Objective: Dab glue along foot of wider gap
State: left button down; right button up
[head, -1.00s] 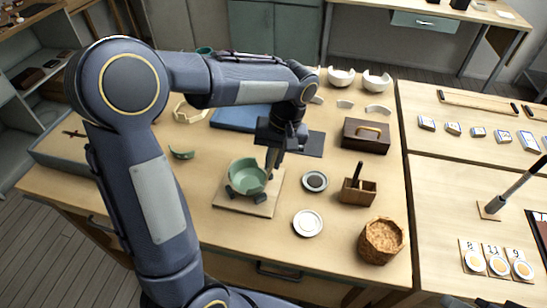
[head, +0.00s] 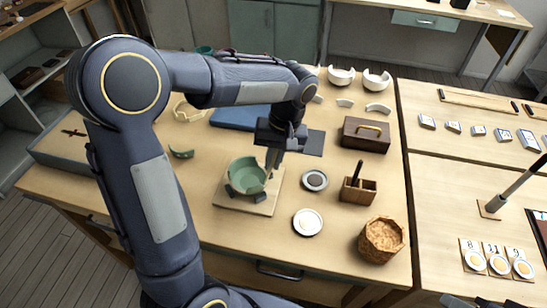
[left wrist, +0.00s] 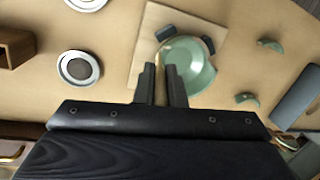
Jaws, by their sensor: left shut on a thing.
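A green bowl (head: 246,176) with broken sides stands on a pale square board (head: 262,208), held by small dark blocks (head: 260,197). It also shows in the left wrist view (left wrist: 198,75). My left gripper (head: 274,158) is just right of the bowl's rim, pointing down. In the left wrist view its fingers (left wrist: 161,85) are shut on a thin tan stick, whose far end lies over or against the bowl's near edge; I cannot tell if they touch. The wider gap and its foot are not clear. My right gripper is not in view.
A dark-centred dish (head: 315,181) and a white dish (head: 308,222) lie right of the board. A wooden holder (head: 358,192), a wicker basket (head: 381,241) and a brown box (head: 365,135) stand farther right. A green shard (head: 181,153) lies to the left.

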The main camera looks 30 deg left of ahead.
pick_arm(q)
jog(key=shift+r, duration=0.2)
dwell(0.3)
jog(key=shift+w+p, duration=0.15)
jog(key=shift+p, duration=0.2)
jog(key=shift+w+a+r+p, duration=0.15)
jog(key=shift+w+p, duration=0.1)
jog(key=shift+w, duration=0.25)
jog(key=shift+w+a+f+p, duration=0.1)
jog(key=shift+w+p, duration=0.1)
jog(key=shift+w, duration=0.25)
jog(key=shift+f, duration=0.25)
dwell(0.4)
jog(key=shift+r, duration=0.2)
jog(key=shift+a, duration=0.1)
dwell(0.3)
